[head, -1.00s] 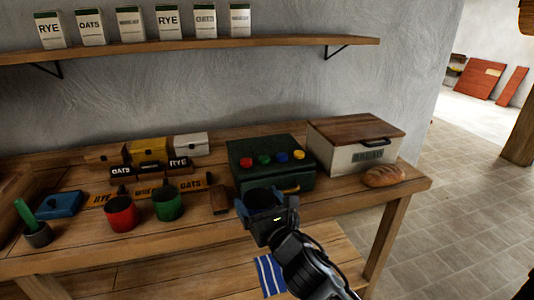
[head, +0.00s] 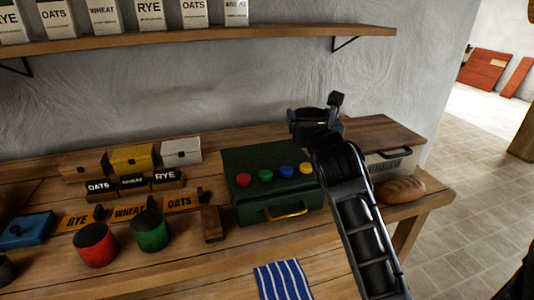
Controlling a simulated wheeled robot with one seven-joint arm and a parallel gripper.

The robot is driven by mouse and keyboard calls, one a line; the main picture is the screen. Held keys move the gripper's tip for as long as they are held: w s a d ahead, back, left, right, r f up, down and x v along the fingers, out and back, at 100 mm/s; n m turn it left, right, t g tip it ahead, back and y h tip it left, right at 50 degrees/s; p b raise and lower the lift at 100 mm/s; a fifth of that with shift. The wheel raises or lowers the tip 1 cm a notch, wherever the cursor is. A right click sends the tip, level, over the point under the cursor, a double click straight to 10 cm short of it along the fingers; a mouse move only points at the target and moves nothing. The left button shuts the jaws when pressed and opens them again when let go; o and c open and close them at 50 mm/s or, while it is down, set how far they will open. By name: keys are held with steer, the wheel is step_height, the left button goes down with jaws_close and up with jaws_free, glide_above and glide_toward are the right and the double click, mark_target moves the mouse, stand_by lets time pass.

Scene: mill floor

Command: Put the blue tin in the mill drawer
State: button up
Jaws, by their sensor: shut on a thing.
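My gripper (head: 316,118) is raised in front of the wall, above the back right of the green mill (head: 245,165). It is shut on a dark round tin (head: 309,114), which I take for the blue tin. The jaws hide most of it and its colour is hard to make out. The mill has red, green, blue and yellow knobs on top. The mill drawer (head: 262,216), with a brass handle, is at its front and looks closed.
A red tin (head: 96,246) and a green tin (head: 150,232) stand left of the mill, beside a small wooden block (head: 212,224). A bread box (head: 385,135) and a loaf (head: 400,190) are at right. A shelf (head: 200,38) with packets runs above. A striped cloth (head: 283,281) lies below.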

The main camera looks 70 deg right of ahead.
steer(key=shift+w+d+f+b, duration=0.35)
steer(key=shift+w+f+b, duration=0.2)
steer(key=shift+w+f, duration=1.35)
steer(key=shift+w+d+f+b, duration=0.4)
steer(key=shift+w+f+b, duration=0.1)
steer(key=shift+w+f, duration=1.4)
steer(key=shift+w+d+f+b, duration=0.35)
steer(key=shift+w+f+b, duration=0.2)
steer(key=shift+w+f, duration=1.35)
steer(key=shift+w+r, duration=0.1)
steer(key=shift+w, duration=0.1)
steer(key=o, duration=0.9)
steer(key=shift+c, duration=0.2)
